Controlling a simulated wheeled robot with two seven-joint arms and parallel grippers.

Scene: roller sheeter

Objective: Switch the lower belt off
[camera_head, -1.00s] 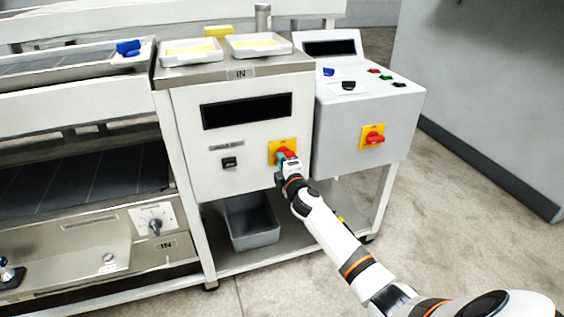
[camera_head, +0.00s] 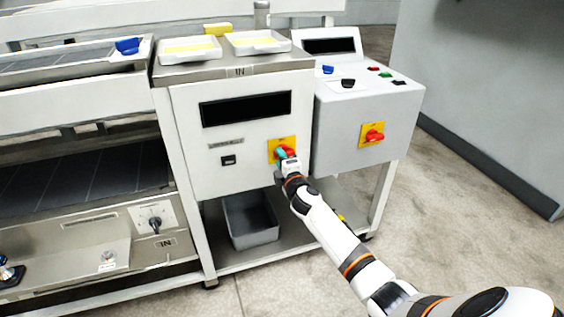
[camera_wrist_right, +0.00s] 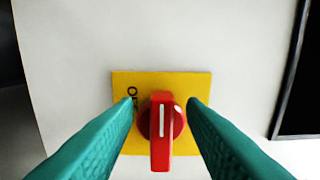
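A red rotary switch (camera_wrist_right: 161,122) sits on a yellow plate (camera_wrist_right: 195,83) on the white front panel below the dark display. In the right wrist view its handle lies up and down, and a sideways OFF mark is left of it. My right gripper (camera_head: 284,155) is at this switch (camera_head: 289,148) in the head view and partly hides it. In the wrist view its teal fingers (camera_wrist_right: 160,118) stand apart on either side of the handle, with gaps visible. My left gripper is in neither view.
A second red switch on a yellow plate (camera_head: 373,134) is on the grey control box to the right. A black knob (camera_head: 228,160) is left of the gripper. A grey bin (camera_head: 254,239) stands on the lower shelf. Floor to the right is free.

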